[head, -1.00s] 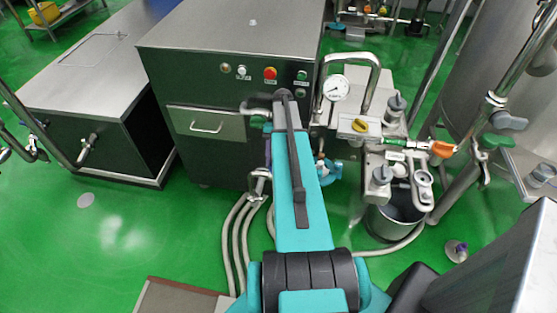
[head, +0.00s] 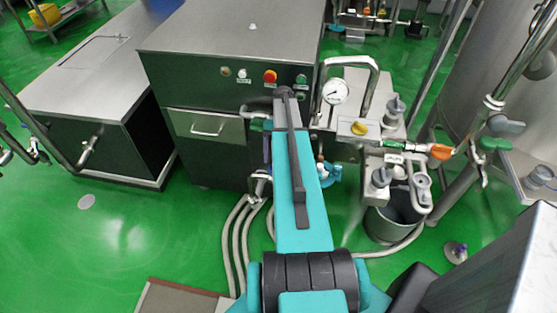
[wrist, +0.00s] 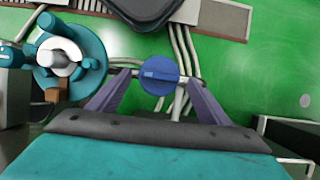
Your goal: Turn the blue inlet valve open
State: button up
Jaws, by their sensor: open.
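The blue inlet valve (wrist: 158,75) has a round blue knob with a raised bar across its face. The bar lies roughly sideways in the wrist view. My gripper (wrist: 156,80) is open, with one purple finger on the left of the knob and the other on the right. Gaps seem to show between the fingers and the knob; I cannot tell how deep the fingers reach. In the head view my arm hides the valve and most of the gripper.
A teal round fitting (wrist: 70,65) stands close to the left finger. Grey hoses (head: 240,225) run across the green floor. A dark cabinet (head: 205,160) with buttons stands behind my arm. A pressure gauge (head: 335,91) and orange-handled valve (head: 441,152) are on the right.

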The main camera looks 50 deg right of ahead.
jog(key=p+v, duration=0.5)
jog(key=v, duration=0.6)
jog(key=shift+d+r+p, duration=0.15)
jog(key=shift+r+p, duration=0.05)
jog(key=shift+p, duration=0.1)
jog(key=a+f+n+g+b, duration=0.2)
jog(key=a+f, duration=0.7)
jog(key=a, duration=0.4)
jog(key=a+f+n+g+b, duration=0.2)
jog(key=a+f+b, duration=0.1)
jog(key=a+f, duration=0.8)
jog(key=s+a+f+n+h+b, duration=0.1)
jog(key=s+a+f+n+b, duration=0.1)
jog(key=s+a+f, duration=0.5)
jog(key=s+a+f+n+h+b, duration=0.2)
jog(key=s+a+f+n, duration=0.3)
jog(key=s+a, duration=0.8)
notch_tip(320, 180, down, 2)
jog(key=shift+n+t+h, duration=0.3)
